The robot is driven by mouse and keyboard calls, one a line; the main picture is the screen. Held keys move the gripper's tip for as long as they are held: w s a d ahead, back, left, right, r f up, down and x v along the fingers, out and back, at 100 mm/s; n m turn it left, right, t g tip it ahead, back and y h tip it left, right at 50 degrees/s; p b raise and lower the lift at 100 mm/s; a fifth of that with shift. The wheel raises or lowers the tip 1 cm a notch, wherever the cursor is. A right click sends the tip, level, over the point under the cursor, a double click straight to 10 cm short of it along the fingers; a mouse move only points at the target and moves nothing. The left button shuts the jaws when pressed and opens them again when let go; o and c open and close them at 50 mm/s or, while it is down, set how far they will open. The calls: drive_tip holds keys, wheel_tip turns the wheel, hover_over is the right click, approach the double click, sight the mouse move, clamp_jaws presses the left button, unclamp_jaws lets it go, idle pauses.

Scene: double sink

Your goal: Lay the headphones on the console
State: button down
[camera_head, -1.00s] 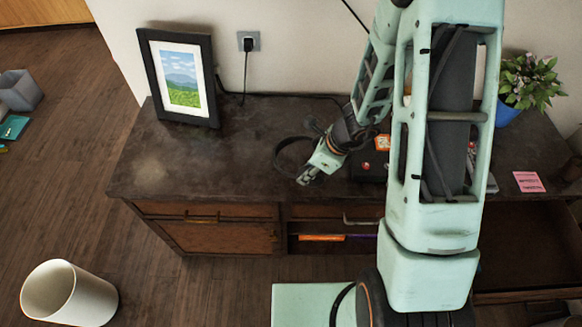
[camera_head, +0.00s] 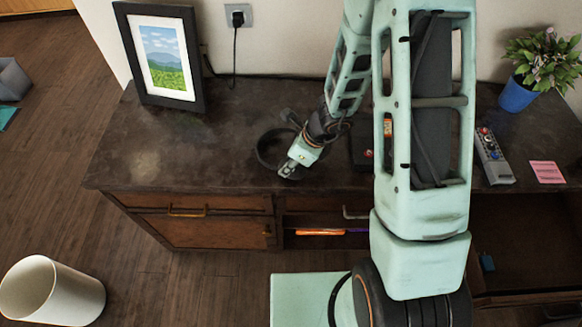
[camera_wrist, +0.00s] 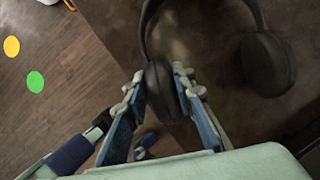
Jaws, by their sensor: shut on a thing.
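The dark headphones (camera_head: 268,152) are at my gripper (camera_head: 287,172), over the middle of the dark console (camera_head: 215,150). In the wrist view, my gripper (camera_wrist: 160,82) is shut on one ear cup of the headphones (camera_wrist: 267,62). The headband curves away at the top, and the other ear cup hangs free to the right. The console top (camera_wrist: 125,35) lies behind them. I cannot tell whether the headphones touch the top. My arm hides part of the console's right half.
A framed picture (camera_head: 160,55) stands at the console's back left. A remote (camera_head: 494,158), a pink note (camera_head: 547,172) and a potted plant (camera_head: 522,85) are on the right. A lower drawer is open there. A white bin (camera_head: 52,292) stands on the floor.

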drive_tip(key=shift+a+f, duration=0.1)
drive_tip(key=shift+f, duration=0.05)
drive_tip(key=c, duration=1.6)
unclamp_jaws()
drive_tip(key=p+v, duration=0.5)
drive_tip(key=v, duration=0.7)
